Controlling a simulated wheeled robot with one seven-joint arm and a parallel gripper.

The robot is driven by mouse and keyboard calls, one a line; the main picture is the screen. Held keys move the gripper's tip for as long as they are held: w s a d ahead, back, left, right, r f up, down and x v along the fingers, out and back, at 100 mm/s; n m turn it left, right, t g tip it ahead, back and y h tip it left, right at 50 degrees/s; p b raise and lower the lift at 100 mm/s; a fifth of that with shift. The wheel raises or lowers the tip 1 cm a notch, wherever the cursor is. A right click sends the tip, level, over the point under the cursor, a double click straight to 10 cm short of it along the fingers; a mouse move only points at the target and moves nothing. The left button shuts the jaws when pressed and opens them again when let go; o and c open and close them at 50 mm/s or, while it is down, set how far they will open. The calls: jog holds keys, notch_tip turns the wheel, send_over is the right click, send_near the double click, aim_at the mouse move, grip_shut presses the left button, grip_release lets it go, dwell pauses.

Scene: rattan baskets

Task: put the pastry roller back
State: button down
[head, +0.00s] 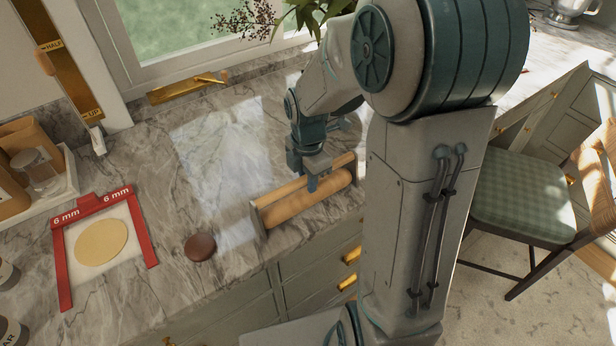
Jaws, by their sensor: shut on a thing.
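The pastry roller (293,207) is a tan wooden cylinder near the front edge of the marble counter. It lies lengthwise within or just above a wooden holder (258,219) with a low back board and an end piece. I cannot tell whether the roller rests fully on the holder. My gripper (312,183) comes down from above and is shut on the roller near its middle. My arm hides part of the area to the right of the roller.
A red 6 mm frame (146,236) surrounds a round of dough (101,242) at left. A brown round object (200,247) lies left of the holder. A tray with jars (67,170) stands far left. A chair (525,196) is at right. Clear marble lies behind the holder.

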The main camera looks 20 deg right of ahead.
jog(key=shift+f, duration=0.35)
jog(key=c, duration=1.7)
grip_release()
jog(key=shift+s+f+b, duration=0.1)
jog(key=shift+s+b, duration=0.05)
jog(key=shift+b, duration=0.15)
jog(key=o, duration=0.4)
